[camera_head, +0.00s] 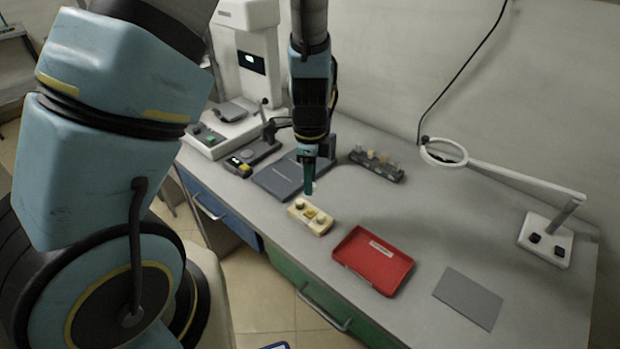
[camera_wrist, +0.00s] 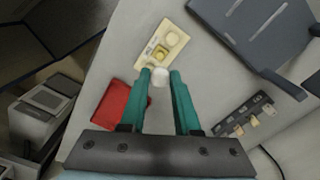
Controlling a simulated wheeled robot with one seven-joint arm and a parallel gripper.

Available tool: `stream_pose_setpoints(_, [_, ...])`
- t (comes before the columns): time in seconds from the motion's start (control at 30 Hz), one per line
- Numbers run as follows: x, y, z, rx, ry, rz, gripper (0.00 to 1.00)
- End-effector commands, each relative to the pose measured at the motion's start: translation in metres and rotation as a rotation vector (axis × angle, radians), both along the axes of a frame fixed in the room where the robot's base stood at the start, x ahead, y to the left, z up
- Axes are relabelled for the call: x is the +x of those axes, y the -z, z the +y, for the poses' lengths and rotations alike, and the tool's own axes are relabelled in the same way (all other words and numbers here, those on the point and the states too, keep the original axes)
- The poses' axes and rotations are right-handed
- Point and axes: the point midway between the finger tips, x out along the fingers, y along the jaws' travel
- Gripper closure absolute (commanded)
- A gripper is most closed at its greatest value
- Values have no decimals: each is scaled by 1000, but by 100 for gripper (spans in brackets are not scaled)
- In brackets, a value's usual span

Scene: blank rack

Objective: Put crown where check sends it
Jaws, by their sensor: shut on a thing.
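The crown (camera_wrist: 159,76) is a small whitish rounded piece between my fingertips in the wrist view. My gripper (camera_head: 309,188) points down and is shut on it, above the bench. In the head view the crown is mostly hidden by the fingers. A cream block (camera_head: 311,217) with round raised parts and a yellowish middle lies on the bench just in front of my gripper; it also shows beyond the fingertips in the wrist view (camera_wrist: 152,50). The crown appears apart from the block. A red tray (camera_head: 345,262) with a pale label lies to its right.
A dark grey flat device (camera_head: 275,180) stands behind my gripper, with a small rack (camera_head: 377,166) of several pieces to its right. A yellow-dark handheld instrument (camera_head: 240,163) and white machine (camera_head: 250,85) stand left. A grey mat (camera_head: 468,298) and magnifier lamp (camera_head: 545,240) are right.

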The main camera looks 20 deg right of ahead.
Motion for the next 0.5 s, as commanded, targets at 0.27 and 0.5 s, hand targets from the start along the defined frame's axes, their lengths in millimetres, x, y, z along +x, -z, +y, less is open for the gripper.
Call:
stream_pose_setpoints(0.27, [1,12,1,1,-1,0,100])
stream_pose_setpoints(0.5, [1,36,2,1,-2,0,100])
